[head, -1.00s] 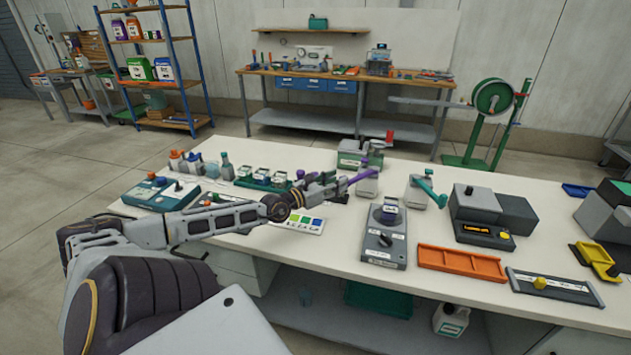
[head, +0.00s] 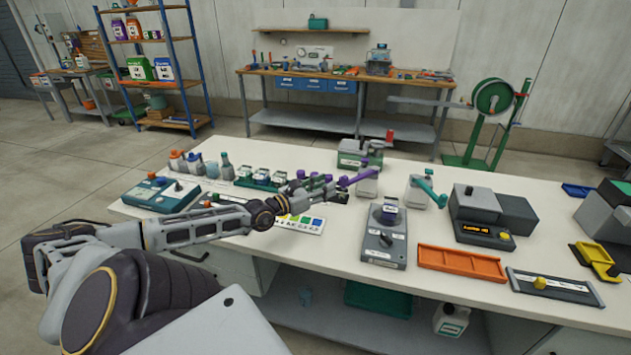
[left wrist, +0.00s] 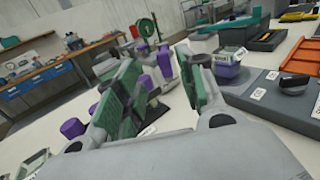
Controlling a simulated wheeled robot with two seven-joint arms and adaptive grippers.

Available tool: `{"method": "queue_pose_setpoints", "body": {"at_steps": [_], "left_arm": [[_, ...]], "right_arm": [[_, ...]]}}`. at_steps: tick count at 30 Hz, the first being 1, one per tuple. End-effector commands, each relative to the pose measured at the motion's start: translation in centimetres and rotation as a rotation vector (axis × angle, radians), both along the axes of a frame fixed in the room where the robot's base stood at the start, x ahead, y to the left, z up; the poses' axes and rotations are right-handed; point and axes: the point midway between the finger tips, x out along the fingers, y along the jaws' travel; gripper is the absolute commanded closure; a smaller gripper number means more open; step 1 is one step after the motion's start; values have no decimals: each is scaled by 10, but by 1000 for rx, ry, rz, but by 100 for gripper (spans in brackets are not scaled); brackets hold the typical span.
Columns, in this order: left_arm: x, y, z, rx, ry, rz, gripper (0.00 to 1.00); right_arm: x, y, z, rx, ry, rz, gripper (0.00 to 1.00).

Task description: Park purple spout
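The purple spout (head: 357,177) sticks out to the left from the top of a pale bottle (head: 366,188) near the middle of the bench. My left gripper (head: 328,184) is just left of the spout's free end, at about its height. In the left wrist view the left gripper (left wrist: 158,72) has its two green-padded fingers apart, and the purple spout (left wrist: 149,82) shows in the gap beyond them. I cannot tell whether either finger touches it. The fingers hide part of the bottle. My right gripper is not in view.
A teal-spouted bottle (head: 420,192) stands to the right. A grey device with a purple-banded cup (head: 385,236) is in front. A green-grey box (head: 358,154) stands behind. Small bottles and a rack (head: 262,178) lie to the left. An orange tray (head: 461,264) is at the front right.

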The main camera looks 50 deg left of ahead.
Motion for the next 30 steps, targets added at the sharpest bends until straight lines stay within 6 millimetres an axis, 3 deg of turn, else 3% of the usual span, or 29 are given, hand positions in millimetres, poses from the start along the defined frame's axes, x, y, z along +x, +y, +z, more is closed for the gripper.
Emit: {"method": "queue_pose_setpoints", "body": {"at_steps": [15, 30], "left_arm": [[-25, 3, -1, 1, 1, 1, 61], [-30, 3, 0, 0, 0, 1, 61]], "right_arm": [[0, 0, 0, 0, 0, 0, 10], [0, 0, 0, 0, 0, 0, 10]]}}
